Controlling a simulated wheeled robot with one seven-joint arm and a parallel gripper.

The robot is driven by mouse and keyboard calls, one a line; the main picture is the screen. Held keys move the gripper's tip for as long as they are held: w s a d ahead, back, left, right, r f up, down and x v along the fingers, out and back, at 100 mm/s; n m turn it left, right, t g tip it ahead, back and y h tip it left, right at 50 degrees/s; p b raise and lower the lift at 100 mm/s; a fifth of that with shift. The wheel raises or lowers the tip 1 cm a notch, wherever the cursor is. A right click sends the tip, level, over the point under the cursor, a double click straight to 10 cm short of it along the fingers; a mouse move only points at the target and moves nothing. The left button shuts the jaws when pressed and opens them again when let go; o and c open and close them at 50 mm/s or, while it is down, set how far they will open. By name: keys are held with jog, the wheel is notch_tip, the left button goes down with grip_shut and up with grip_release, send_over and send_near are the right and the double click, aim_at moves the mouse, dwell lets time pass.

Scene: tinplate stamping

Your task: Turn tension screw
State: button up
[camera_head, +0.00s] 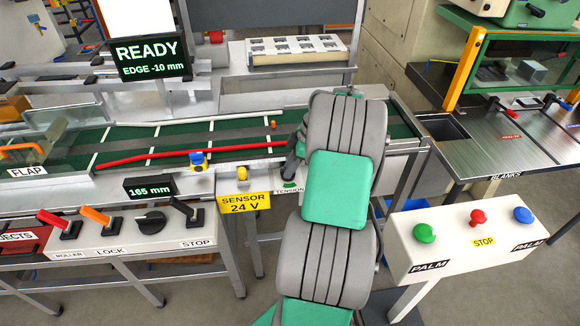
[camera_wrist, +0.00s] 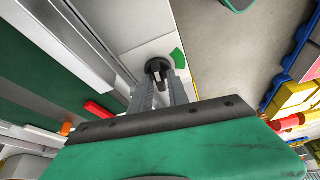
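The tension screw shows in the wrist view as a round black knob (camera_wrist: 158,66) with a grey bar across it, set on a pale panel beside a green arrow mark. My gripper (camera_wrist: 161,88) points at it. Its two grey fingers stand apart, one on each side of the line to the knob, with nothing seen held between them. I cannot tell whether the fingertips touch the knob. In the head view my arm covers most of this spot; the TENSION label (camera_head: 289,191) shows just left of the arm, and the knob itself is hidden.
The green conveyor belt (camera_head: 120,138) with a red rod (camera_head: 190,153) runs left of my arm. A yellow sensor sign (camera_head: 244,203) hangs at its front edge. A white palm-button box (camera_head: 470,240) stands at right. Displays read READY, EDGE -10 mm (camera_head: 150,57) and 165 mm (camera_head: 150,188).

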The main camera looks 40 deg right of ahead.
jog(key=shift+c, duration=0.4)
grip_shut()
jog(key=shift+m+b, duration=0.3)
jog(key=m+h+b, duration=0.1)
jog(key=m, duration=0.1)
jog(key=m+t+b, duration=0.1)
jog(key=m, duration=0.1)
jog(key=shift+a+f+h+b, duration=0.1)
jog(key=shift+h+b, duration=0.3)
jog(key=m+h+b, duration=0.1)
jog(key=m, duration=0.2)
jog(key=m+h+b, duration=0.1)
jog(key=m, duration=0.1)
jog(key=shift+a+m, duration=0.15)
jog(key=shift+m, duration=0.25)
jog(key=m+h+b, duration=0.1)
jog(key=m, duration=0.3)
jog(key=shift+h, duration=0.3)
jog(key=shift+r, duration=0.2)
